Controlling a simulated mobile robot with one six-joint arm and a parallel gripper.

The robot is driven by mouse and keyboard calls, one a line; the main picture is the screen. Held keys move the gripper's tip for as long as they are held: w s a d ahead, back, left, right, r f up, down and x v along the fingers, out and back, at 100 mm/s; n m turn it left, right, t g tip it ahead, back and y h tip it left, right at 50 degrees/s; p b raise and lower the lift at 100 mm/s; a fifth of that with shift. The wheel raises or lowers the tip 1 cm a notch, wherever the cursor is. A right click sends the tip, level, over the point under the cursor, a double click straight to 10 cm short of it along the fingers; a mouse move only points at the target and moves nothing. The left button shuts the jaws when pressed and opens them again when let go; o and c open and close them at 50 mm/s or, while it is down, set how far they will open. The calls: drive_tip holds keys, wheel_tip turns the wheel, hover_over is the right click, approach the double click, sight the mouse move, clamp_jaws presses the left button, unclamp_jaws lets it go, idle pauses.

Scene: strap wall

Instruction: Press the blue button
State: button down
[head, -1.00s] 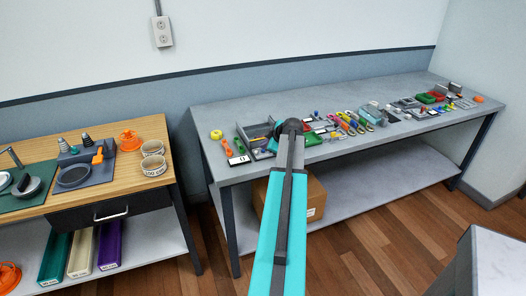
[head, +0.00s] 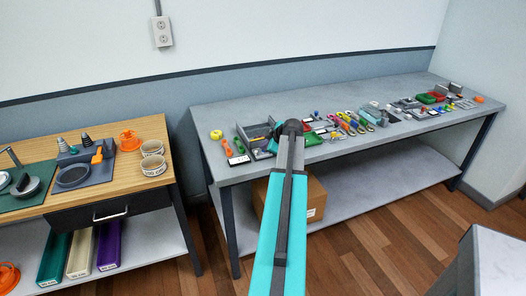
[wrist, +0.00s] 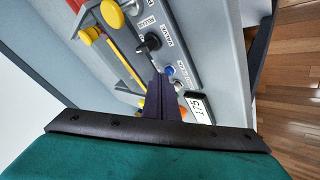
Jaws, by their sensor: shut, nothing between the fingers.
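In the wrist view the blue button (wrist: 169,71) is a small round cap on a grey panel (wrist: 203,68). It sits between a black knob and a small display. My gripper (wrist: 160,84) is shut and empty, its dark fingertips just beside and below the button in the picture. I cannot tell whether they touch the button or the panel. In the head view my arm covers my gripper, and I cannot make out the blue button there.
Beside the button are the black knob (wrist: 151,42), a display (wrist: 196,106) and a yellow knob (wrist: 112,14). In the head view, the grey bench (head: 250,112) carries many small items; a cardboard box (head: 312,200) stands below. A wooden-topped table (head: 130,187) is at left.

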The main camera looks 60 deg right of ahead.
idle(0.4)
drive_tip(key=shift+r, duration=0.8)
wheel_tip(320, 180, up, 5)
drive_tip(key=shift+p, duration=0.55)
idle(1.1)
